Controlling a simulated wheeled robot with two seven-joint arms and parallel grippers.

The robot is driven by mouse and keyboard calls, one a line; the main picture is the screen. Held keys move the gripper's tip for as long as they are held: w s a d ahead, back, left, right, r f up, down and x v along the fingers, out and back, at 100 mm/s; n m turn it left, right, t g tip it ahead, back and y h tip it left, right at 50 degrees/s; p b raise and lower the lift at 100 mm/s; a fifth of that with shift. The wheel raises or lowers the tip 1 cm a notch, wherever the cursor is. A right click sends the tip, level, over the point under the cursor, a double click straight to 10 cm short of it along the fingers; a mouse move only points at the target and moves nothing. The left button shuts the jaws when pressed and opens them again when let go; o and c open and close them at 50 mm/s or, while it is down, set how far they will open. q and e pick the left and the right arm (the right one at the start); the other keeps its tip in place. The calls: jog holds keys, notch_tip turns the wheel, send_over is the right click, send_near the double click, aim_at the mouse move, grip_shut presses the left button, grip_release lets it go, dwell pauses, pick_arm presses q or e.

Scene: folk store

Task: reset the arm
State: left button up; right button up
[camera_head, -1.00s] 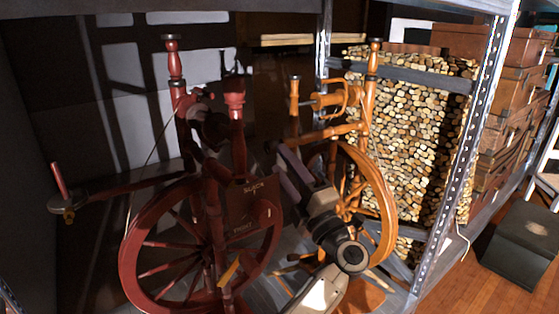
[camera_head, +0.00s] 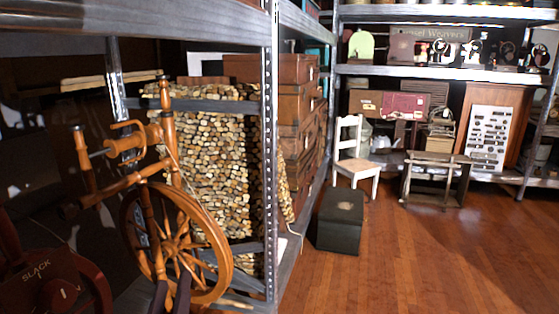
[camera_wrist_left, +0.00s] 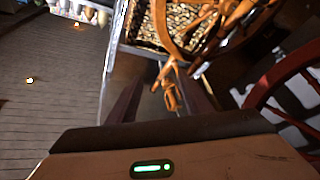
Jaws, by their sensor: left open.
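My left gripper (camera_head: 171,290) shows at the bottom edge of the head view, only its two dark fingers in frame, in front of the orange wooden spinning wheel (camera_head: 219,240). In the left wrist view the fingers of my left gripper (camera_wrist_left: 160,84) stand apart with nothing held between them. Parts of the orange spinning wheel (camera_wrist_left: 160,28) show beyond the fingertips there. The rest of my left arm is out of the head view. My right gripper is in neither view.
A metal shelf post (camera_head: 270,160) rises right of the orange wheel. A stacked-log panel (camera_head: 215,150) stands behind. A dark box (camera_head: 340,222) and white chair (camera_head: 355,165) stand farther right. The wooden floor (camera_head: 430,260) is clear.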

pick_arm(q)
jog(key=s+d+f+m+g+h, duration=0.3)
jog(key=s+f+m, duration=0.15)
jog(key=f, duration=0.25)
jog(key=s+d+f+m+g+h, duration=0.3)
jog(key=s+f, duration=0.2)
jog(key=f, duration=0.2)
jog(key=s+f+m+g+y, duration=0.1)
jog(key=s+f+m+g, duration=0.1)
jog(key=s+f+g, duration=0.75)
jog(key=s+r+t+p, duration=0.2)
jog(key=s+r+p, duration=0.3)
jog(key=p, duration=0.7)
notch_tip(320, 180, up, 2)
jog(key=shift+s+a+r+m+y+p, duration=0.15)
jog(key=shift+s+a+m+y+p, duration=0.15)
jog(key=shift+m+y+p, duration=0.1)
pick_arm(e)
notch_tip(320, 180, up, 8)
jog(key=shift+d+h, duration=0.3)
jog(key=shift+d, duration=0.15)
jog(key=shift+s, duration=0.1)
